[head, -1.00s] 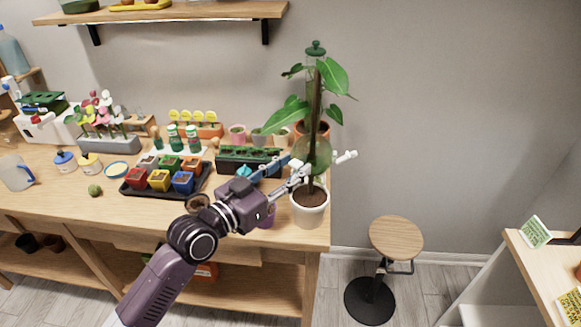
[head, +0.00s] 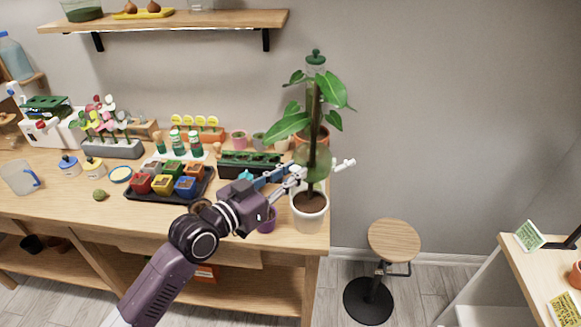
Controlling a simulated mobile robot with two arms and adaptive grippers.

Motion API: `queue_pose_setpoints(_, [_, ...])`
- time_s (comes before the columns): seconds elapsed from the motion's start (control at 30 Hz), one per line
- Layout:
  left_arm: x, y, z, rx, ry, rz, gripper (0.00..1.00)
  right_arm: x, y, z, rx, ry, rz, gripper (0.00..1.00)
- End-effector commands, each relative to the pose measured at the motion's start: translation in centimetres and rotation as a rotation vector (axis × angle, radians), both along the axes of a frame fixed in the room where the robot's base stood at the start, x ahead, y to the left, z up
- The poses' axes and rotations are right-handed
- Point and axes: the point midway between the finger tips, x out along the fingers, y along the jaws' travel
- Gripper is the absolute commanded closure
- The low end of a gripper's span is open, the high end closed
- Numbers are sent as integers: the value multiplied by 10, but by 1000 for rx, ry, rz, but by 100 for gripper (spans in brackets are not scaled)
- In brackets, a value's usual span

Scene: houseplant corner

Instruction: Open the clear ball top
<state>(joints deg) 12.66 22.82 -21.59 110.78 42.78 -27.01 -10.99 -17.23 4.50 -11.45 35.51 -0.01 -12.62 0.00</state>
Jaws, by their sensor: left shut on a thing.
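The clear ball (head: 319,158) is a greenish see-through globe around the stem of a tall leafy plant (head: 286,126). The plant stands in a white pot (head: 310,216) at the right end of the wooden bench. My left gripper (head: 298,172) reaches in from the left and is shut at the near left side of the ball, on what looks like its top part. The stem, leaves and fingers partly hide the contact. A thin white piece (head: 344,163) sticks out to the right of the ball; I cannot tell what it belongs to. My right gripper is not in view.
A black tray of coloured pots (head: 128,190) and a dark green planter (head: 222,170) stand left of my gripper. A purple pot (head: 267,224) is below it. A round stool (head: 394,239) stands on the floor to the right. The wall space right of the plant is free.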

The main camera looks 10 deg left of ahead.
Motion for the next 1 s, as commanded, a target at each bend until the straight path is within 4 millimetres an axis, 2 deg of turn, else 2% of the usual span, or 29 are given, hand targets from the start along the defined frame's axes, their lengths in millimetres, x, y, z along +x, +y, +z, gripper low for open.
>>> queue_pose_setpoints(0.03, [1, 0, 15, 0, 20, 1, 100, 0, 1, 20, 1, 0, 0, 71])
queue_pose_setpoints(0.1, [2, 0, 20, 0, 54, 1, 100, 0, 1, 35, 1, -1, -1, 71])
queue_pose_setpoints(0.3, [5, 0, 33, 0, 162, 1, 100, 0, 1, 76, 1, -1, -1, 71])
queue_pose_setpoints(0.5, [10, 0, 43, 0, 271, 1, 100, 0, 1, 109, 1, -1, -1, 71])
queue_pose_setpoints(0.7, [16, 0, 49, -1, 367, 1, 100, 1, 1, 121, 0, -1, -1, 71])
queue_pose_setpoints(1.0, [24, 0, 58, -3, 488, 0, 100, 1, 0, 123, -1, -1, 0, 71])
